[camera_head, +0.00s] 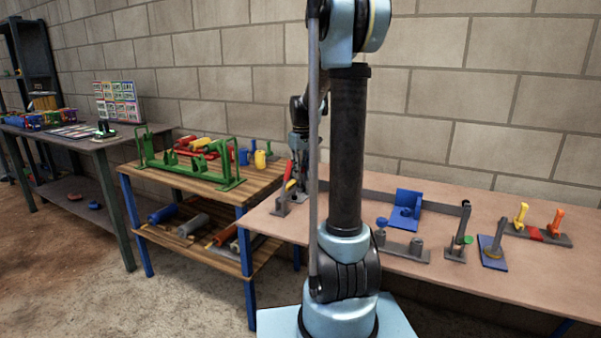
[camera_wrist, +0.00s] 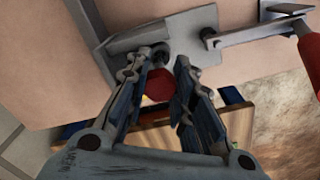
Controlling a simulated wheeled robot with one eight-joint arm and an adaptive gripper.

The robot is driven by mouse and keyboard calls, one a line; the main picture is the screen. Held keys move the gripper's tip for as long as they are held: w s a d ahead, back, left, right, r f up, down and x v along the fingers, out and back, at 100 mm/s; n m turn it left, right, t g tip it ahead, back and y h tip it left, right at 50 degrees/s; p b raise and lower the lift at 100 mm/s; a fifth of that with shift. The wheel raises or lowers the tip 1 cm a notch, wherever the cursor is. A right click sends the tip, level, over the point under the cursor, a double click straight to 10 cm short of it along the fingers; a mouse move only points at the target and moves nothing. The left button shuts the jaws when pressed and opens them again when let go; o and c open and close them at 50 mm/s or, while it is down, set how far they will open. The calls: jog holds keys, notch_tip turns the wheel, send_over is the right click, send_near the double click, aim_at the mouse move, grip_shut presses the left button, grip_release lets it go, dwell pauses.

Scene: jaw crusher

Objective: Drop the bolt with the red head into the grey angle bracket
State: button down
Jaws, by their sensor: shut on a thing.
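In the wrist view my gripper (camera_wrist: 167,64) has its two dark fingers closed in around the bolt, whose red head (camera_wrist: 157,85) shows between them. The bolt's shank is mostly hidden by the head and fingers. Just past the fingertips is the grey angle bracket (camera_wrist: 188,27), a plate with an upright face. A dark round spot shows beside the left fingertip; I cannot tell whether it is a hole or the bolt's end. In the head view my gripper (camera_head: 299,165) points down at the left end of the right table, low over a grey bracket (camera_head: 282,208); the bolt is not clear there.
A red-handled thing (camera_wrist: 309,52) stands close on the right in the wrist view. On the right table (camera_head: 410,285) are a blue bracket (camera_head: 405,208) and several grey fixtures. A wooden bench with a green frame (camera_head: 190,165) is to the left. The table's front strip is clear.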

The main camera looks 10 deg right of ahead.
jog(key=shift+f, duration=0.45)
jog(key=shift+r, duration=0.15)
jog(key=shift+r, duration=2.4)
jog(key=shift+f, duration=0.3)
jog(key=shift+f, duration=0.35)
jog(key=shift+f, duration=0.35)
jog(key=shift+f, duration=0.75)
jog(key=shift+f, duration=0.8)
